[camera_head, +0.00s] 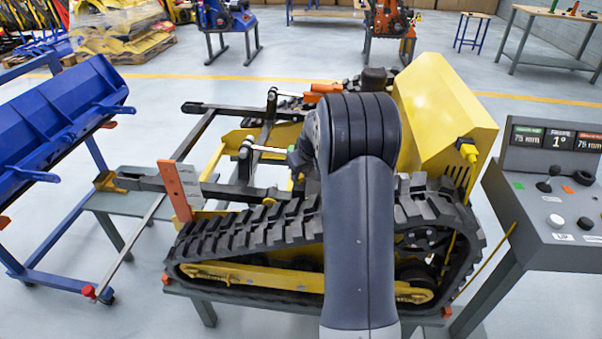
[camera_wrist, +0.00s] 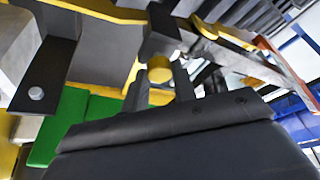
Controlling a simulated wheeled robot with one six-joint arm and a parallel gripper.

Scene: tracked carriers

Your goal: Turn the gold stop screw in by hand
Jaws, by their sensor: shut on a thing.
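The gold stop screw (camera_wrist: 160,70) shows in the wrist view as a round gold head below a black block (camera_wrist: 163,28). My gripper (camera_wrist: 160,82) has its two dark fingers on either side of the screw head and is shut on it. How far the screw is threaded in cannot be seen. In the head view my arm reaches over the yellow tracked carrier (camera_head: 300,278), and hides my gripper and the screw.
A black bracket with a silver bolt (camera_wrist: 36,93) and a green panel (camera_wrist: 72,128) are close by on the left in the wrist view. A grey control console (camera_head: 545,215) stands right of the carrier. A blue bucket (camera_head: 55,120) on a blue stand is at the left.

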